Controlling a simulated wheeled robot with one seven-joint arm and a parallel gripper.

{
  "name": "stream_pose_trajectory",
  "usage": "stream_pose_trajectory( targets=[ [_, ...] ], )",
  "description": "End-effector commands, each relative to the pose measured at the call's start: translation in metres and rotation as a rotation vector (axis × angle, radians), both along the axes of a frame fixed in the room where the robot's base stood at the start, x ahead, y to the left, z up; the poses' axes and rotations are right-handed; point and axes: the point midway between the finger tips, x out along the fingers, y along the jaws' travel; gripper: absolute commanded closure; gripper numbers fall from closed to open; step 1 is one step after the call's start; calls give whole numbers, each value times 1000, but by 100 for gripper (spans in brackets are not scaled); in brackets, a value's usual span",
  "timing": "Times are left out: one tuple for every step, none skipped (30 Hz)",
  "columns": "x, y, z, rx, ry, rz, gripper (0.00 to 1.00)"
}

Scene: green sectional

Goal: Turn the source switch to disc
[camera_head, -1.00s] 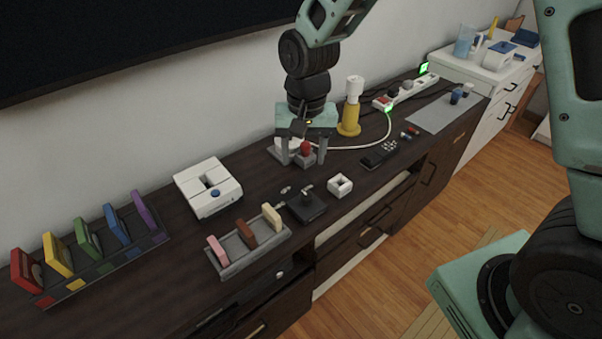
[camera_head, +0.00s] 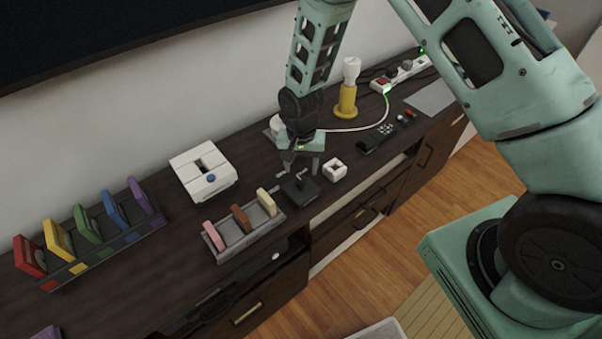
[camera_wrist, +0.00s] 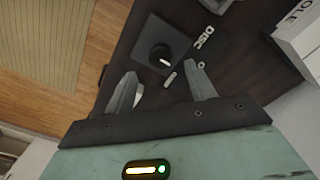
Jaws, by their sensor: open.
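The source switch (camera_head: 301,189) is a black square plate with a round black knob on the dark cabinet top. In the wrist view the knob (camera_wrist: 160,56) carries a short white mark towards its lower right. A pale raised DISC label (camera_wrist: 204,38) lies to the right of the knob, and a smaller pale piece (camera_wrist: 170,79) lies below it, too small to read. My gripper (camera_head: 303,168) points down just above and behind the switch. Its fingers also show in the wrist view (camera_wrist: 164,80), spread apart with nothing between them; the knob is beyond the tips.
A white hollow block (camera_head: 335,170) stands right of the switch. A grey rack (camera_head: 250,241) with three upright pieces is at front left. A white box (camera_head: 187,176) with a blue button is behind it. A remote (camera_head: 368,145) and yellow-based lamp (camera_head: 345,104) stand farther right.

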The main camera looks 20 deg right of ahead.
Motion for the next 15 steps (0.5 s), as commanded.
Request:
stream_pose_trajectory(
  targets=[
    [0, 0, -9, -1, 3, 0, 45],
    [0, 0, -13, 0, 2, 0, 45],
    [-1, 0, -20, 0, 2, 0, 45],
    [-1, 0, -24, 0, 1, 0, 45],
    [0, 0, -28, 0, 1, 0, 45],
    [0, 0, -32, 0, 1, 0, 45],
    [0, 0, -35, 0, 0, 0, 45],
    [0, 0, -38, 0, 0, 0, 45],
    [0, 0, -41, 0, 0, 0, 45],
    [0, 0, -43, 0, -1, 0, 45],
    [0, 0, -45, 0, -1, 0, 45],
    [0, 0, -47, 0, 0, 0, 45],
    [0, 0, -48, 0, -1, 0, 45],
    [0, 0, -48, 0, -1, 0, 45],
    [0, 0, -49, 0, -1, 0, 45]
  ],
)
